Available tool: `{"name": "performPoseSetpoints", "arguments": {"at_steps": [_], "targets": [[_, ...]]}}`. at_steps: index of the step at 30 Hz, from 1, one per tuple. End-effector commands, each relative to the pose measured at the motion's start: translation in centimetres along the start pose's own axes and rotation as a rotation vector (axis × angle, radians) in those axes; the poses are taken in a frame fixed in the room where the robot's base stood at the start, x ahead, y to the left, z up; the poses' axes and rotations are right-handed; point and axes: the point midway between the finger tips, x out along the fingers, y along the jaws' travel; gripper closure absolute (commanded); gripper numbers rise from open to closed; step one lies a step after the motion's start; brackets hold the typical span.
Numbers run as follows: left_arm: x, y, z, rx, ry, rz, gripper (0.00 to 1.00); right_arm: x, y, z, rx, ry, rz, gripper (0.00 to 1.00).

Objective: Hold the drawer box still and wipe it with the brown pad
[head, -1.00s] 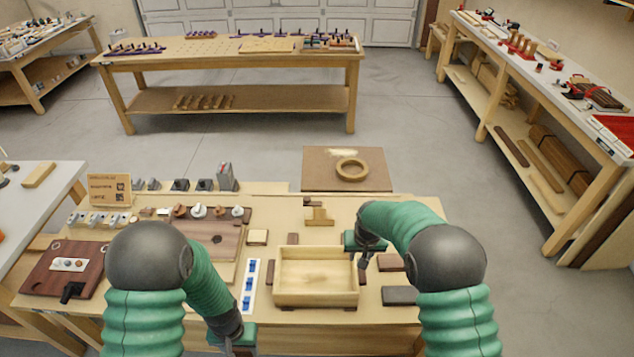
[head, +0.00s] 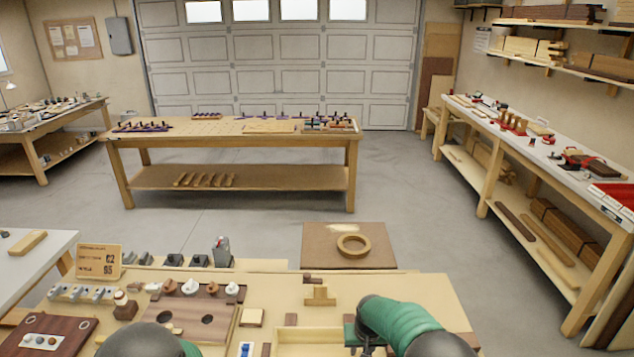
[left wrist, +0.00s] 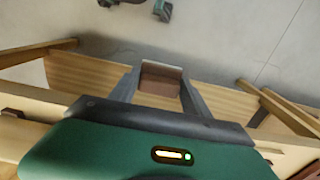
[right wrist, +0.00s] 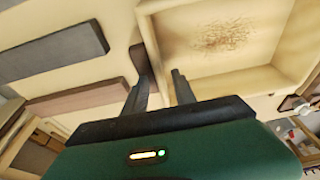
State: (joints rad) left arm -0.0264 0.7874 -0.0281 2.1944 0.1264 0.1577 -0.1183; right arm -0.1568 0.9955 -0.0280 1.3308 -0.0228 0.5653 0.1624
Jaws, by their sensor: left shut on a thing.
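The drawer box is a pale open wooden tray (head: 308,338), cut off at the bottom of the head view. In the right wrist view its floor (right wrist: 270,60) carries a patch of brown shavings (right wrist: 224,36). My left gripper (left wrist: 160,85) is shut on a brown block, the brown pad (left wrist: 160,80), near a bench edge with floor beyond; it is outside the head view. My right gripper (right wrist: 160,80) is open at the box's side wall (right wrist: 152,30), fingers apart around its line; contact is unclear. It also shows in the head view (head: 366,342).
Dark and brown blocks (right wrist: 50,45) lie beside the box. A wooden stop (head: 320,295) and a board with knobs (head: 195,310) stand behind and left of it. A brown panel with a ring (head: 353,245) lies beyond the bench. Open floor separates other benches.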

Motion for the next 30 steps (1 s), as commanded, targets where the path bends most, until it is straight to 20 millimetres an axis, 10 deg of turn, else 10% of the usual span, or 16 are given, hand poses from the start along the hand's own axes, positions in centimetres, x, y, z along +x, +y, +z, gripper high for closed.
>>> {"name": "performPoseSetpoints", "arguments": {"at_steps": [30], "targets": [[0.0, 0.0, 0.0, 0.000, 0.000, 0.000, 0.96, -8.7, 0.0, -2.1, 0.000, -0.002, 0.000, 0.67]]}}
